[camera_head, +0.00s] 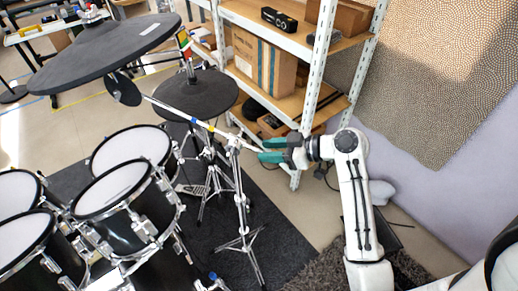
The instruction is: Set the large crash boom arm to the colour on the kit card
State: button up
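The large dark crash pad (105,50) hangs at upper left, tilted. A thin boom arm (165,107) slopes from near a black disc under the pad down right to the top of a chrome stand (242,195). Coloured bands, blue and yellow among them, show on the boom near the stand's clamp (234,143). Its pale rear end runs past the clamp toward my gripper (262,150). My gripper's two teal fingers point left with a narrow gap between them. The boom's end lies at or close to the fingertips; contact is not clear. I cannot make out a kit card.
A second dark pad (196,95) stands behind the boom, with red, yellow and green marks above it. Drums (128,194) fill the lower left. A shelf (318,65) with boxes stands behind my gripper. Bare dark mat lies around the stand's legs.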

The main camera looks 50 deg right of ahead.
aim_at(259, 151)
jog(key=shift+x, duration=1.85)
jog(key=shift+c, duration=0.3)
grip_shut()
